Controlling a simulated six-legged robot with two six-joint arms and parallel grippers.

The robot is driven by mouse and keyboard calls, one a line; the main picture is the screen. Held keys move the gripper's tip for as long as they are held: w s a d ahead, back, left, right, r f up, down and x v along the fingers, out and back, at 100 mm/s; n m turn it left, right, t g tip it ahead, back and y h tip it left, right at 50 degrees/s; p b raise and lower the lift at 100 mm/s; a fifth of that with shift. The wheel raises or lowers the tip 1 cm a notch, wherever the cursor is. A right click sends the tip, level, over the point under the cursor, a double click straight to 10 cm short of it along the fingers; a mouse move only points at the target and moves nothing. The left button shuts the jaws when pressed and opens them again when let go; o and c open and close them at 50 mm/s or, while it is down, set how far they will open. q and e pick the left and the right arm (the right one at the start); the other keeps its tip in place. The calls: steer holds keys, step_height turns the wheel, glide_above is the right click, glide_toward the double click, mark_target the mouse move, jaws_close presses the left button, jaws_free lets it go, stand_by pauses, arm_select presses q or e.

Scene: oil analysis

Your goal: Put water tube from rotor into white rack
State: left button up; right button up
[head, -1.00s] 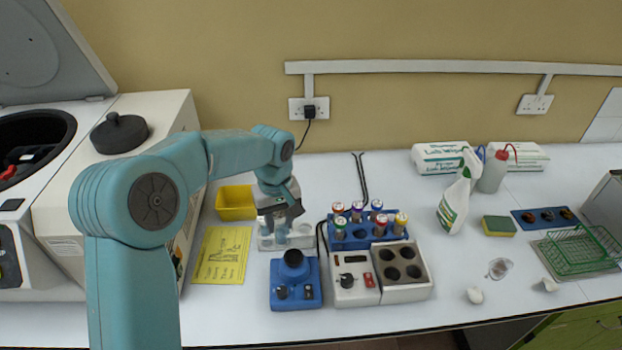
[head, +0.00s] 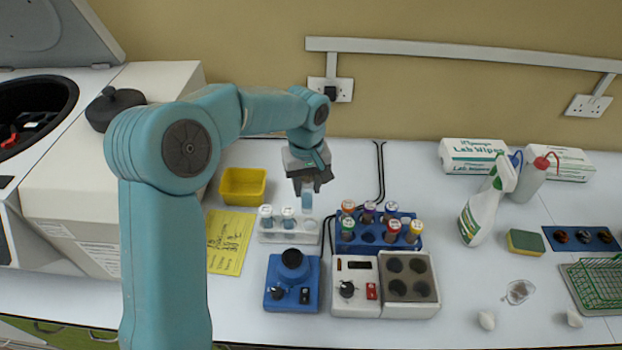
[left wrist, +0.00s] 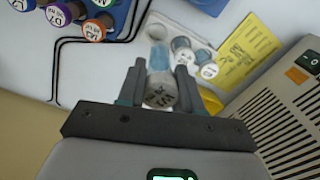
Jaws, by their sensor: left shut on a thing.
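My left gripper (head: 308,188) is shut on a water tube (head: 307,201) with clear blue liquid. In the left wrist view the tube's marked pale cap (left wrist: 160,92) sits between the two fingers. The tube hangs upright over the right end of the white rack (head: 268,238), its lower end seeming just above the rack. Two white-capped tubes (head: 266,213) (head: 288,214) stand in the rack's left and middle places. An open hole shows in the rack (left wrist: 166,31) in the left wrist view. The rotor is inside the open centrifuge (head: 60,95), mostly hidden. My right gripper is out of view.
A blue rack (head: 370,246) with several colour-capped tubes stands close right of the white rack. A blue mixer (head: 292,282) and a heating block (head: 408,302) stand in front. A yellow bin (head: 243,186) and yellow sheet (head: 229,242) lie left.

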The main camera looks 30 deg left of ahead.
mark_target(310, 211)
arm_select(q)
step_height(310, 211, down, 4)
steer(key=shift+d+r+b, duration=0.1)
steer(key=shift+r+b, duration=0.1)
steer(key=shift+b, duration=1.05)
step_height(310, 211, down, 8)
steer(key=b, duration=0.5)
steer(key=shift+d+r, duration=0.15)
steer(key=shift+r, duration=0.05)
steer(key=o, duration=0.6)
steer(key=shift+w+d, duration=0.1)
steer(key=shift+w, duration=0.05)
steer(key=o, duration=0.5)
steer(key=shift+w, duration=0.15)
steer(key=shift+f, duration=0.1)
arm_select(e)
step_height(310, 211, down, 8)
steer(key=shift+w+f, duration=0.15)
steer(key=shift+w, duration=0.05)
